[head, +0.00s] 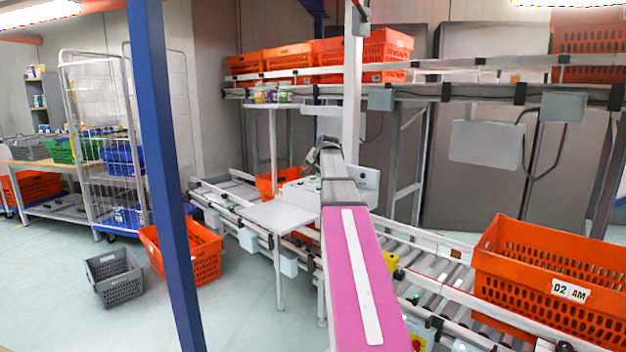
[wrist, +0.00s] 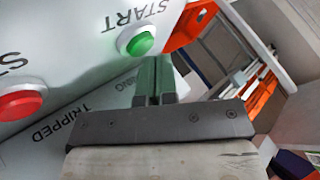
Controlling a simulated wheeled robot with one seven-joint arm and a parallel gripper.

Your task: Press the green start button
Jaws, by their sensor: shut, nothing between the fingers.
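The green start button (wrist: 140,43) sits on a white panel (wrist: 75,60) in the wrist view, with the word START printed beside it. A red button (wrist: 20,99) is on the same panel at the left edge. My gripper (wrist: 154,62) is shut and empty. In the wrist view its fingertips appear just below the green button, and I cannot tell whether they touch it. In the head view my arm reaches forward to the white control box (head: 300,193) beside the conveyor; the fingertips are hidden there.
An orange tote (head: 550,285) marked D2 AM stands on the roller conveyor (head: 435,270) at right. A small white table (head: 283,217) is left of my arm. A blue post (head: 160,150) rises at left. Orange and grey crates (head: 115,277) lie on the floor.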

